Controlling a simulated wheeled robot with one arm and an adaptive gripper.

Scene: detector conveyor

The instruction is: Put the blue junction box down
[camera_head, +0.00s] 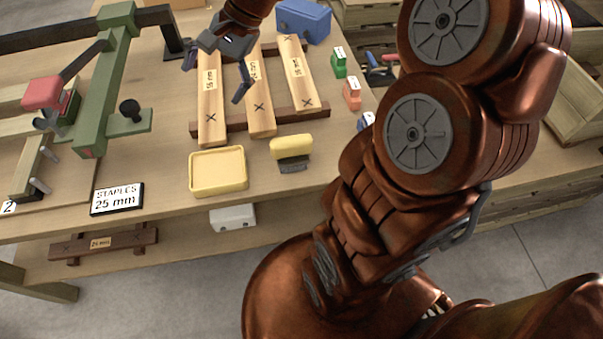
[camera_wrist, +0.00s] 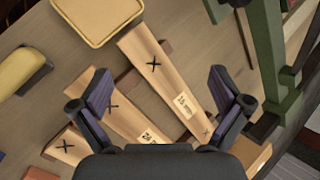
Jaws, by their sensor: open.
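A blue box (camera_head: 303,21), which looks like the junction box, rests at the back of the workbench, behind the wooden slats. Nothing is holding it, and it is not in the wrist view. My gripper (camera_head: 215,71) is open and empty above the left and middle slats, to the left of and nearer than the blue box. In the wrist view its two fingers (camera_wrist: 160,78) are spread wide over the slats, with nothing between them.
A yellow tray (camera_head: 218,188) and a yellow-topped block (camera_head: 291,148) are in front. A green press (camera_head: 105,85) stands left. Small green, orange and blue pieces (camera_head: 352,92) line the right.

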